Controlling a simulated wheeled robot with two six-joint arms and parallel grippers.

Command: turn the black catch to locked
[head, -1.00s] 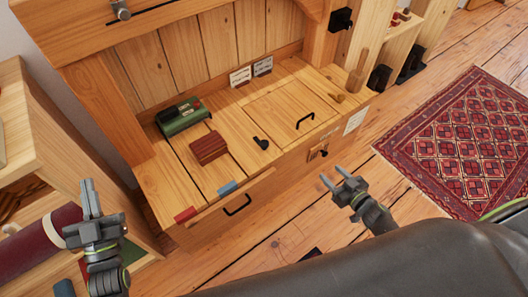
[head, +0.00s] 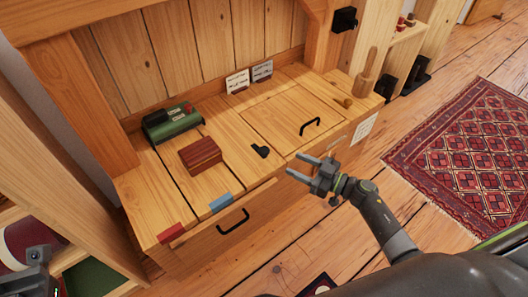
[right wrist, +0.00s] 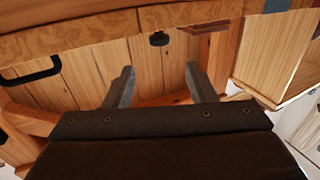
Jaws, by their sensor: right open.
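A small black catch (head: 260,151) lies on the wooden bench top, left of a lid panel with a black handle (head: 310,126). My right gripper (head: 312,166) is open and empty, in front of the bench's front edge, right of this catch and apart from it. In the right wrist view the open fingers (right wrist: 157,88) have nothing between them, and a small black fitting (right wrist: 159,38) shows beyond; I cannot tell which fitting it is. My left gripper (head: 36,265) shows only in part at the lower left; its fingers are not clear.
On the bench stand a green device (head: 171,125), a red-brown ribbed block (head: 200,155) and two small cards (head: 238,81). A drawer with a black handle (head: 233,221) is in front. A wooden mallet-like piece (head: 367,75) stands at the right. The floor towards the rug (head: 465,150) is clear.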

